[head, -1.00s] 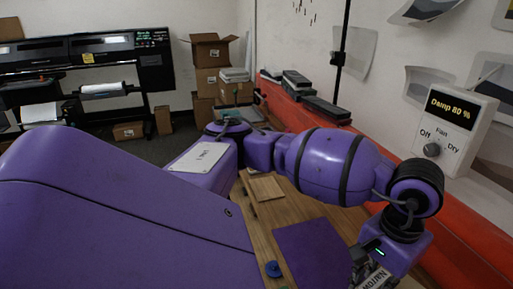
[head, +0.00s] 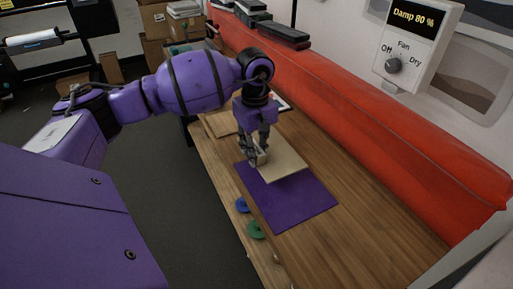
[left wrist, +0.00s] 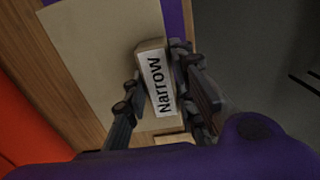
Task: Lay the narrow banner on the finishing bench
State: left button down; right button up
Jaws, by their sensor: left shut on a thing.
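My left gripper (head: 260,158) is shut on a small pale block labelled "Narrow" (left wrist: 160,85), which also shows between the fingers in the head view. A beige sheet (head: 285,164) spreads out from the block over the purple mat (head: 305,205); it also fills much of the left wrist view (left wrist: 95,45). The two look like one piece, the narrow banner. I cannot tell whether the sheet touches the mat or hangs just above it. The mat lies on the wooden bench (head: 370,230). My right gripper is not in view.
Another beige piece (head: 219,123) lies farther back on the bench. A blue knob (head: 241,205) and a green knob (head: 255,230) are at the bench's left edge. A red padded barrier (head: 370,110) runs along the right.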

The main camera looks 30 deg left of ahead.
pick_arm(q)
jog(key=b, duration=0.2)
send_over(255, 174)
notch_tip(255, 174, down, 6)
jog(key=shift+d+r, duration=0.1)
jog(key=shift+r, duration=0.1)
jog(key=shift+f, duration=0.2)
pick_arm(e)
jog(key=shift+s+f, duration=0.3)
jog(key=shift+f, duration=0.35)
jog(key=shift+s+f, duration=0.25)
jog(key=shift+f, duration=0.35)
pick_arm(q)
jog(key=shift+f, duration=0.1)
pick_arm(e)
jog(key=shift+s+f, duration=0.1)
pick_arm(q)
jog(key=shift+f, duration=0.4)
jog(key=c, duration=1.4)
grip_release()
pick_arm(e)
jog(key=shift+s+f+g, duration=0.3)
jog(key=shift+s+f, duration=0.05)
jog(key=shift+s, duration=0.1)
pick_arm(q)
jog(key=shift+r, duration=0.15)
